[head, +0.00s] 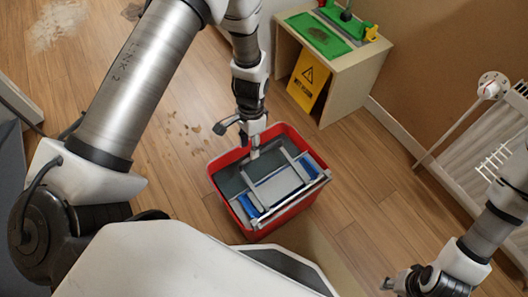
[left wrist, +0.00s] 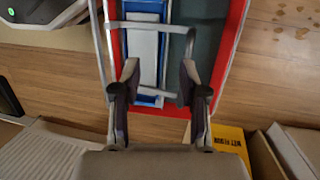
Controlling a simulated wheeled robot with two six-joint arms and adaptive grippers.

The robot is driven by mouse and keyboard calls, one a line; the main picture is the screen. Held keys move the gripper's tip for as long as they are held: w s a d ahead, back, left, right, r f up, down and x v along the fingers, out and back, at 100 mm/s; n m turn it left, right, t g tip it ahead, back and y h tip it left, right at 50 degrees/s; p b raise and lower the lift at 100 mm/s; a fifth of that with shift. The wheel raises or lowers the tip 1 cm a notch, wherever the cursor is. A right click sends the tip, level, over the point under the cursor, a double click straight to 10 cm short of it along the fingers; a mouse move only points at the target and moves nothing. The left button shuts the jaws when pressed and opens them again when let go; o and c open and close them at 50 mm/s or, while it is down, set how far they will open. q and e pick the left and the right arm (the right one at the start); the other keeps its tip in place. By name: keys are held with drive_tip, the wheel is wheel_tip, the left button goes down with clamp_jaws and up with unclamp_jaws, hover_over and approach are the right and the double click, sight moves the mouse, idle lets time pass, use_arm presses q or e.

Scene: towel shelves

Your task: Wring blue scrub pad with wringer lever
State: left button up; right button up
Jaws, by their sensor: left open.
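The red bucket (head: 222,187) stands on the floor with a grey wringer frame (head: 289,156) on top. The blue scrub pad (head: 308,166) lies in the wringer under a pale plate; only its blue ends show. The left wrist view shows blue edges of the pad (left wrist: 141,17) around the plate. My left gripper (head: 254,152) is over the bucket's back rim. In the left wrist view, my left gripper (left wrist: 158,78) is open, with the grey lever bar (left wrist: 160,92) crossing between its fingers; contact is unclear. My right gripper (head: 388,284) is at the lower right, away from the bucket; its fingers are unclear.
A wooden stand (head: 350,75) with green mats and a yellow wet-floor sign (head: 308,80) is behind the bucket. A white radiator (head: 475,160) is on the right wall. Brown stains (head: 197,128) mark the floor left of the bucket. Floor right of the bucket is clear.

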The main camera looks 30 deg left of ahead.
use_arm(q)
drive_tip(key=t+b, duration=0.2)
drive_tip(key=b, duration=0.6)
hover_over(264, 150)
drive_tip(key=f, duration=0.6)
drive_tip(key=shift+a, duration=0.25)
drive_tip(key=shift+w+b, duration=0.2)
drive_tip(key=shift+b, duration=0.2)
drive_tip(key=shift+t, duration=0.3)
drive_tip(key=f+b, duration=0.1)
drive_tip(key=f, duration=0.2)
drive_tip(key=f+b, duration=0.2)
drive_tip(key=f, duration=0.2)
drive_tip(key=shift+s+d, duration=0.1)
drive_tip(key=shift+d, duration=0.1)
clamp_jaws()
use_arm(e)
wheel_tip(264, 150, down, 16)
